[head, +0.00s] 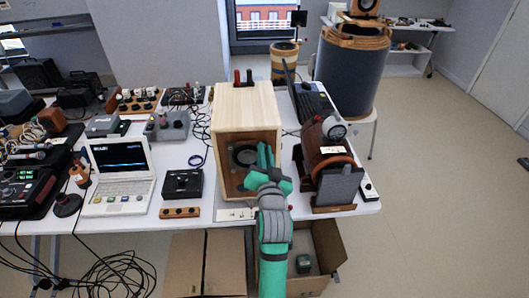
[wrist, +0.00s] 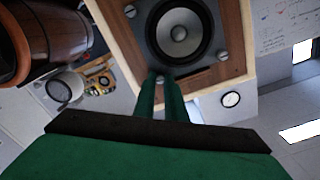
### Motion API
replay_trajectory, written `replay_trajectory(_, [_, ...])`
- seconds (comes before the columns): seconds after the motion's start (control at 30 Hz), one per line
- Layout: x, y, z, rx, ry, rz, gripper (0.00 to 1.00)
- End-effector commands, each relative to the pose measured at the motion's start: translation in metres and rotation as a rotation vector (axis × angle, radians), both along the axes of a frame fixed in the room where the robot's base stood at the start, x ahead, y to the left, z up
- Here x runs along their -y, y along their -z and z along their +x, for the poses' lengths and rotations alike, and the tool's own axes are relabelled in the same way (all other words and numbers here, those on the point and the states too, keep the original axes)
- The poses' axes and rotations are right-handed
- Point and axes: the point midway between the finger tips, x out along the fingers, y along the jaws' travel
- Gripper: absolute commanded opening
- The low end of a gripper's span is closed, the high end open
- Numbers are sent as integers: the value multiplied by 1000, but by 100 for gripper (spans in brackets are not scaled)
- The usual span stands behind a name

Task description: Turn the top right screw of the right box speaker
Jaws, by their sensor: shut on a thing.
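The box speaker (head: 245,105) is a pale wooden box at the middle of the table, with its brown front toward me. Its dark round driver (wrist: 180,30) sits on a grey plate with silver screws at its corners, seen rolled over in the wrist view. One screw (wrist: 160,80) lies between the tips of my green fingers; in the head view this is by the driver's upper right. My gripper (head: 264,150) is shut on this screw, with the fingertips covering its sides. Another screw (wrist: 222,56) and a third screw (wrist: 130,12) are clear of the fingers.
A brown cylindrical device (head: 325,158) stands close right of the box, with a dark tilted panel (head: 338,187) before it. A small black box (head: 183,184) and a white laptop (head: 120,178) stand left.

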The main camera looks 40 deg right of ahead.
Motion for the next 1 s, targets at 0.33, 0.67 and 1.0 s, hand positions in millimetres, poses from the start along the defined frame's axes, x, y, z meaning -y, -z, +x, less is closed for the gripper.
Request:
replay_trajectory(0.33, [1,0,0,170,1,279,0])
replay_trajectory(0.67, [0,0,0,333,1,546,0])
replay_trajectory(1.0, [1,0,0,502,2,822,0])
